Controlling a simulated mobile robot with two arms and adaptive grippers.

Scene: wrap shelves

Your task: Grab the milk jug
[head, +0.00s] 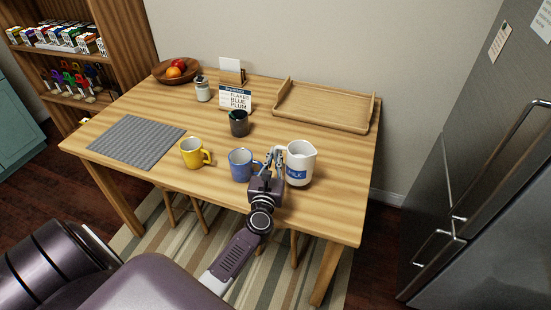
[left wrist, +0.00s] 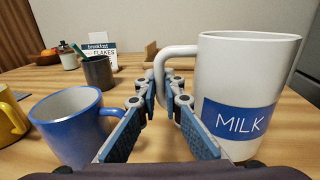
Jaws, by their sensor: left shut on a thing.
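The milk jug (head: 299,163) is white with a blue label reading MILK and stands upright on the wooden table. In the left wrist view the jug (left wrist: 240,90) fills the right side, its handle (left wrist: 172,52) pointing left. My left gripper (head: 276,155) is at the handle side of the jug. In the left wrist view its fingers (left wrist: 163,95) are close around the handle's lower part, shut on it. The fingers partly hide the handle. My right gripper is not in view.
A blue mug (head: 240,164) stands just left of my left gripper, very near its finger. A yellow mug (head: 193,153), a dark cup (head: 239,123) and a grey mat (head: 112,142) lie further left. A wooden tray (head: 290,119) is behind the jug. A fridge (head: 480,200) stands at right.

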